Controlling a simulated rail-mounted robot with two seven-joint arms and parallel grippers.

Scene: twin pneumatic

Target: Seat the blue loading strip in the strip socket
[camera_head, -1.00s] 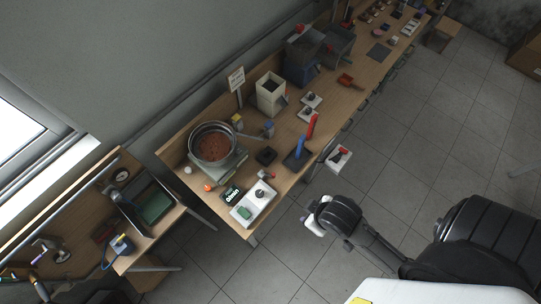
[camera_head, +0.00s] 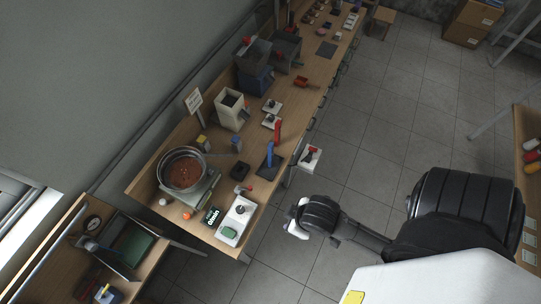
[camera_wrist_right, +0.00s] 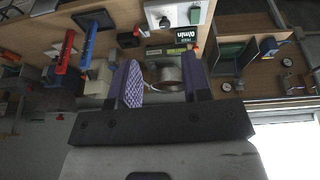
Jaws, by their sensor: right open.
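The blue loading strip (camera_head: 269,153) stands upright at a dark square base (camera_head: 266,172) near the bench's front edge. A red strip (camera_head: 278,131) stands just beyond it. In the right wrist view, which looks upside down, the blue strip (camera_wrist_right: 87,58) and red strip (camera_wrist_right: 67,50) show at the left. My right gripper (camera_wrist_right: 164,84) is open, its purple fingers apart with nothing held between them. In the head view my right arm's end hangs over the floor in front of the bench, apart from the strip. I cannot clearly identify the strip socket. My left gripper is not in view.
A round pan of brown granules (camera_head: 184,171) sits on a scale. A white control box (camera_head: 236,222) with a green button and a small display (camera_head: 212,216) are at the near bench end. A white hopper (camera_head: 231,110) stands behind.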

